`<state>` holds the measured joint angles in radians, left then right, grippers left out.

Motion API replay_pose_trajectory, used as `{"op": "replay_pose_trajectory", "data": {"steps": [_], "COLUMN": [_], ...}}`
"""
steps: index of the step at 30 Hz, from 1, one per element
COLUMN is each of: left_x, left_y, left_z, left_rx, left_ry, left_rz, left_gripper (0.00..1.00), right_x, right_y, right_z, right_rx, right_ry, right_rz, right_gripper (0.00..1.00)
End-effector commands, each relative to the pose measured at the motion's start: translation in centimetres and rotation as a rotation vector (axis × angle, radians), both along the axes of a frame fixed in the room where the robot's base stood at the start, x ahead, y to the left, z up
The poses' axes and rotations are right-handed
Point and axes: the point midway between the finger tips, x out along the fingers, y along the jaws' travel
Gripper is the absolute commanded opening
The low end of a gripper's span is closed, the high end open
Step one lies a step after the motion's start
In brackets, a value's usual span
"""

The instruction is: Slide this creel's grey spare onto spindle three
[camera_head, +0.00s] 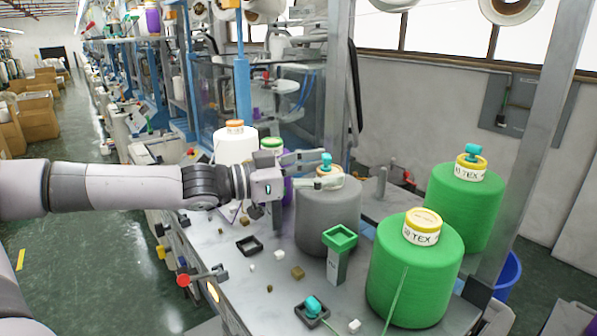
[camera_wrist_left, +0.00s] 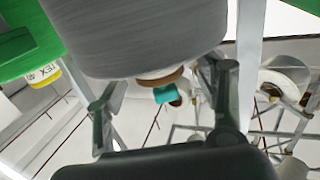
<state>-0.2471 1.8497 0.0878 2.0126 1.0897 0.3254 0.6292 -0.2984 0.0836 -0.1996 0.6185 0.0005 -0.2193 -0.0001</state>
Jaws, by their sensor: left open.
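The grey spare (camera_head: 325,222) is a large grey yarn package standing upright on the creel table, with a teal piece (camera_head: 326,160) on its brown-rimmed top. My left gripper (camera_head: 333,170) comes in from the left at the height of that top, its open fingers on either side of it. In the left wrist view the grey package (camera_wrist_left: 140,35) appears upside down, with the brown tube end and teal piece between my spread fingers (camera_wrist_left: 163,85). I cannot tell whether the fingers touch it. A bare grey upright post (camera_head: 381,183), possibly a spindle, stands behind it to the right.
Green packages stand at the front right (camera_head: 415,280) and back right (camera_head: 465,210). A green-topped square post (camera_head: 338,262) stands close in front of the grey package. A white package (camera_head: 236,147) is behind my gripper.

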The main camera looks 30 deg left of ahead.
Motion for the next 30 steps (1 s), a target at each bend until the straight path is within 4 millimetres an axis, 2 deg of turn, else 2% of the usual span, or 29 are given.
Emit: {"op": "replay_pose_trajectory", "data": {"steps": [17,25,30], "left_x": [-2.8,-4.8,-6.7], "left_y": [2.1,3.8,5.3], "left_z": [0.3,0.3,0.2], "left_rx": [0.001,-0.001,0.003], "left_ry": [-0.006,-0.007,-0.005], "left_rz": [-0.002,0.002,0.001], "left_gripper": [0.63,0.63,0.63], "right_x": [-0.1,-0.1,-0.1], "right_y": [0.3,0.3,0.3], "right_z": [0.0,0.0,0.0], "right_rx": [0.004,0.004,0.004], "right_ry": [0.001,0.001,0.001], "right_rz": [-0.001,-0.001,-0.001], "right_gripper": [0.7,0.7,0.7]}}
